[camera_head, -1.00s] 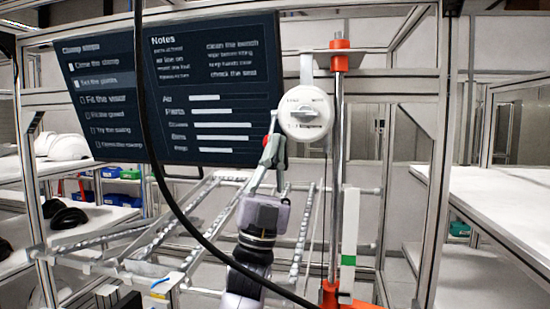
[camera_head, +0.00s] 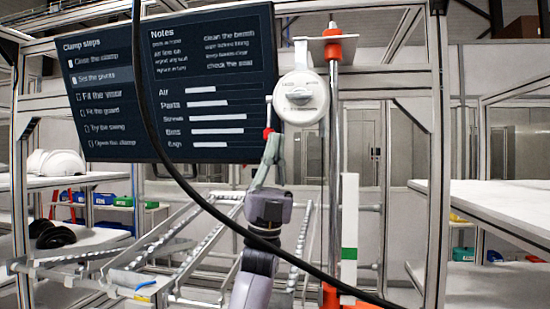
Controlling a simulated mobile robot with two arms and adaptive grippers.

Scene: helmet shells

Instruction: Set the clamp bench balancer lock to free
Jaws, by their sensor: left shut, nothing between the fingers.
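The balancer (camera_head: 301,98) is a round white unit with a grey lock knob at its centre, hanging from a bracket beside the orange-topped post. Small lettering stands above the knob, too small to read. My left gripper (camera_head: 268,132) comes up from below, fingers pointing up, just left of the balancer's lower left rim. Its fingers are shut with nothing seen between them. A small red part shows at the fingertips. I cannot tell whether the fingertips touch the balancer's rim or are in front of it. My right gripper is not in view.
A dark screen (camera_head: 170,85) with clamp steps stands behind, left of the balancer. The post (camera_head: 334,140) rises right of the balancer. A black cable (camera_head: 160,165) loops across the front. Metal frame rails lie below. Shelves with white helmet shells (camera_head: 55,162) stand at left; a white table (camera_head: 490,205) at right.

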